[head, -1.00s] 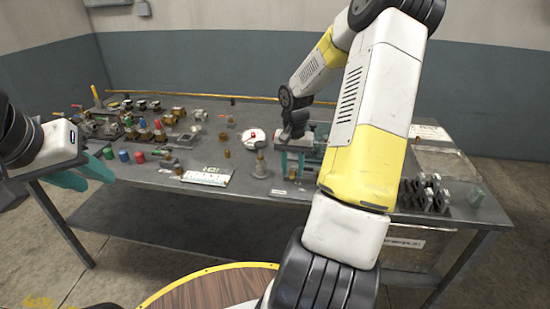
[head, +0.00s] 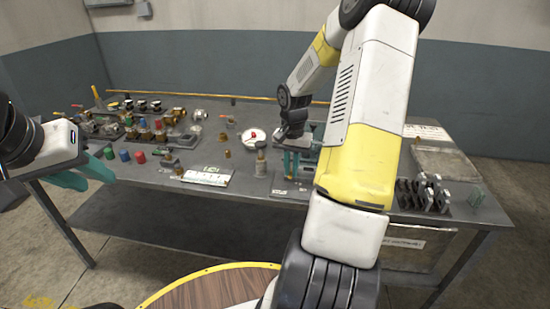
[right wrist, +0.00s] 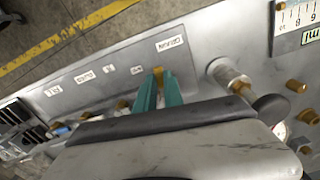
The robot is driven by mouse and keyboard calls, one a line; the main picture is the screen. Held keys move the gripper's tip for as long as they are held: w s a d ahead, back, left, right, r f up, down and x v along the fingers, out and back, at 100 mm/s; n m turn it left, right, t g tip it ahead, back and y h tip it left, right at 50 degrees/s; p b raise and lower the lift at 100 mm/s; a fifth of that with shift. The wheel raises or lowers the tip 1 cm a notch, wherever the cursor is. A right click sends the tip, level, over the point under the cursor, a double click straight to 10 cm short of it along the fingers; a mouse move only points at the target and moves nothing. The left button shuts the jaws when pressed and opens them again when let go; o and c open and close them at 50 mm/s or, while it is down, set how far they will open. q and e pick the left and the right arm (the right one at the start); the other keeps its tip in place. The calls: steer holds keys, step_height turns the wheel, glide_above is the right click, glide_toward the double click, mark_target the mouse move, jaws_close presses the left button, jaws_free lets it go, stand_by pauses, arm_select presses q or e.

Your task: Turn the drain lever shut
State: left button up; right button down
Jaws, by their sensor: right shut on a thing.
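The drain lever (right wrist: 158,71) is a small brass-coloured piece beside a white label (right wrist: 170,43) that appears to read DRAIN, in the right wrist view. My right gripper (right wrist: 159,84) is shut on it with its teal fingers. In the head view my right gripper (head: 291,165) reaches down at the table's front edge, and the lever is too small to make out there. My left gripper (head: 86,176) hangs at the left in front of the table, its teal fingers apart and empty.
The grey table (head: 150,178) holds several valves and coloured caps at the left. A bottle-like fitting (head: 260,160) and a white dial (head: 254,136) stand close to my right gripper. Several black clamps (head: 423,193) stand at the right. More labels line the panel edge (right wrist: 70,105).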

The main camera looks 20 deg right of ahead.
steer(key=m, duration=0.1)
steer(key=w+a+m, duration=0.1)
steer(key=m, duration=0.2)
steer(key=w+m, duration=0.1)
steer(key=m, duration=0.3)
steer(key=shift+w+a, duration=0.25)
steer(key=shift+a, duration=0.1)
steer(key=m, duration=0.1)
steer(key=w+m, duration=0.1)
steer(key=m, duration=0.2)
steer(key=shift+w, duration=0.25)
steer(key=shift+w+d+m, duration=0.15)
steer(key=shift+w+m, duration=0.15)
steer(key=shift+m, duration=0.8)
steer(key=shift+w+d+m, duration=0.1)
steer(key=shift+w+m, duration=0.2)
steer(key=shift+m, duration=0.8)
steer(key=c, duration=1.5)
jaws_free()
steer(key=shift+o, duration=0.2)
steer(key=shift+d, duration=0.1)
